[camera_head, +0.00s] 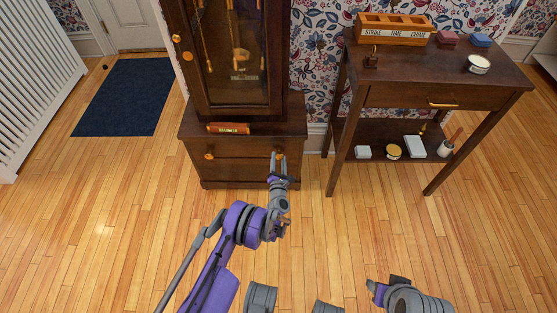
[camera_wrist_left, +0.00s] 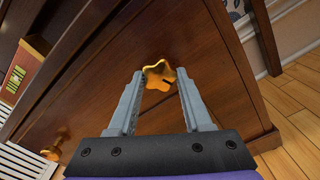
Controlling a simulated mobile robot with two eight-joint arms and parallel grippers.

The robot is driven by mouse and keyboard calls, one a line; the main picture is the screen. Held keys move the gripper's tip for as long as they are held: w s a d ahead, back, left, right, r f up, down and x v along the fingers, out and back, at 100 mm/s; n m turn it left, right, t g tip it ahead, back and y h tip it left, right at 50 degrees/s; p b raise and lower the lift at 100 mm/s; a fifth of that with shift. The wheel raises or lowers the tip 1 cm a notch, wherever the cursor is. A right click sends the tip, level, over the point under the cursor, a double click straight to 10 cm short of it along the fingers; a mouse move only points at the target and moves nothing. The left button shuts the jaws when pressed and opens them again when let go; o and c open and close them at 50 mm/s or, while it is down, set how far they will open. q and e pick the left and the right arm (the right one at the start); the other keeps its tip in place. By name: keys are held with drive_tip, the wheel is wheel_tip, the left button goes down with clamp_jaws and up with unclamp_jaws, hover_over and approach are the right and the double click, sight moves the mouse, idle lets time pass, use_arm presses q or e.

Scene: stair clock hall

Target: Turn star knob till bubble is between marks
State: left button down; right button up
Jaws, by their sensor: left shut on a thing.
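The orange-gold star knob (camera_head: 279,154) is on the right front of the tall clock's base. In the left wrist view the star knob (camera_wrist_left: 159,75) sits between my fingertips. My left gripper (camera_head: 279,163) is shut on it, with a finger on each side. A level (camera_head: 228,128) in an orange frame lies on the ledge of the base. In the left wrist view the level (camera_wrist_left: 18,78) shows a pale yellow vial with dark lines at the left edge; I cannot make out the bubble against the marks. My right gripper (camera_head: 377,289) is low at right, its jaws unclear.
A second star knob (camera_head: 208,156) is on the left of the clock base (camera_head: 240,175). A dark side table (camera_head: 440,88) with a wooden box (camera_head: 395,27) and small items stands at right. A blue mat (camera_head: 122,97) lies at left. The wooden floor in front is clear.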

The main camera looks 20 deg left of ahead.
use_arm(q)
drive_tip(key=shift+a+n, duration=0.25)
drive_tip(key=shift+n, duration=0.15)
drive_tip(key=shift+c, duration=1.8)
unclamp_jaws()
drive_tip(key=shift+d, duration=0.1)
drive_tip(key=shift+s, duration=0.1)
drive_tip(key=shift+s+d, duration=0.1)
drive_tip(key=shift+s, duration=0.1)
drive_tip(key=p+v, duration=0.2)
drive_tip(key=v, duration=0.8)
drive_tip(key=shift+s+r, duration=0.1)
